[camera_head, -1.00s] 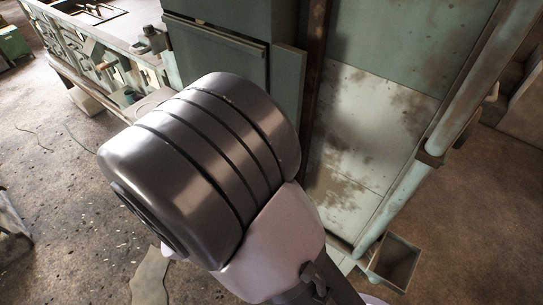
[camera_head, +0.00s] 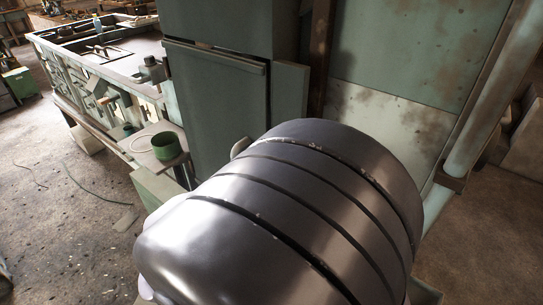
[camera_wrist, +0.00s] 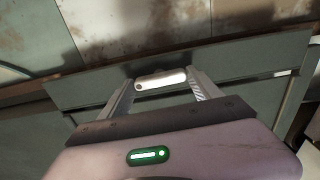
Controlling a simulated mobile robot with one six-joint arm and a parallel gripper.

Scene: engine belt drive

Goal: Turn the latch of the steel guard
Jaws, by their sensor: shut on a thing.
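In the wrist view my gripper (camera_wrist: 161,77) has its two grey fingers at either end of a short, pale metal bar with rounded ends, which looks like the latch (camera_wrist: 165,79). The fingers are shut on its ends. The bar lies nearly level in the picture, tilted slightly up to the right. Behind it runs a grey-green plate (camera_wrist: 240,63), which may be part of the steel guard; I cannot tell for sure. In the head view my large arm joint hides the gripper and the latch.
In the head view a tall green cabinet (camera_head: 215,95) stands behind my arm, with stained pale panels (camera_head: 375,120) to its right. A workbench (camera_head: 125,50) and a green bucket (camera_head: 168,147) are at the left. Open floor (camera_head: 60,220) lies at the lower left.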

